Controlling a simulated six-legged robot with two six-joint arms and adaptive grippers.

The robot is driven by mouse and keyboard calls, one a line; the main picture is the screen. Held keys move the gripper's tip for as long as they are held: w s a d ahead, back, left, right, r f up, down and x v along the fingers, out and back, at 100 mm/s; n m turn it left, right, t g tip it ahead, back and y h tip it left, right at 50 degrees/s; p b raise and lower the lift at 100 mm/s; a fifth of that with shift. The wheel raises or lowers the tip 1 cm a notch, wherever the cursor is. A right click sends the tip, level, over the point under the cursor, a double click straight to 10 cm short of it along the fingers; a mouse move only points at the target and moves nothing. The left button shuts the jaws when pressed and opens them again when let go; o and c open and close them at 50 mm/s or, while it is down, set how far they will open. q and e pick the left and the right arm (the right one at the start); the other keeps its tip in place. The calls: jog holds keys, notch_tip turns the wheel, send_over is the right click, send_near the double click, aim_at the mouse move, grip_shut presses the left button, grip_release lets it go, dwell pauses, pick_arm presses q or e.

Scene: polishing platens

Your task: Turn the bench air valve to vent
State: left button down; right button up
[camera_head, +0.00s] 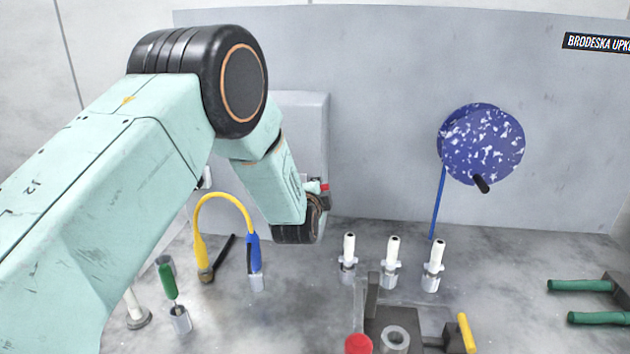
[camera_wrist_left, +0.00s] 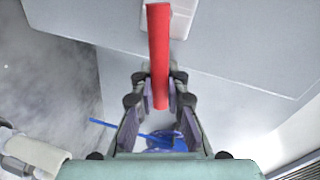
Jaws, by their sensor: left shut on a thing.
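The red lever (camera_wrist_left: 158,45) runs down from a white plate (camera_wrist_left: 180,22) at the top of the left wrist view; I take it for the air valve's handle. My left gripper (camera_wrist_left: 160,82) has its two fingers on either side of the lever and is shut on it. In the head view my left arm hides most of the gripper. Only a small red end (camera_head: 324,187) shows there beside my wrist, in front of the grey wall box (camera_head: 305,110). The valve's markings are not readable. My right gripper is not in view.
A blue speckled disc (camera_head: 483,140) hangs on the back panel. Three white-tipped posts (camera_head: 392,262) stand mid-bench. A yellow-and-blue looped hose (camera_head: 222,199) and a green-handled tool (camera_head: 167,280) stand left. Green rods (camera_head: 590,286) lie right; a dark fixture (camera_head: 400,325) sits at the front.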

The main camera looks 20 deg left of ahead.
pick_arm(q)
jog(key=shift+d+f+m+y, duration=0.2)
jog(key=shift+f+m+y, duration=0.1)
jog(key=shift+f+m, duration=0.65)
jog(key=shift+r+m, duration=0.1)
jog(key=shift+m, duration=0.15)
jog(key=c, duration=1.7)
grip_release()
jog(key=shift+s, duration=0.1)
jog(key=o, duration=0.4)
jog(key=shift+r, duration=0.15)
jog(key=shift+c, duration=0.2)
jog(key=v, duration=1.2)
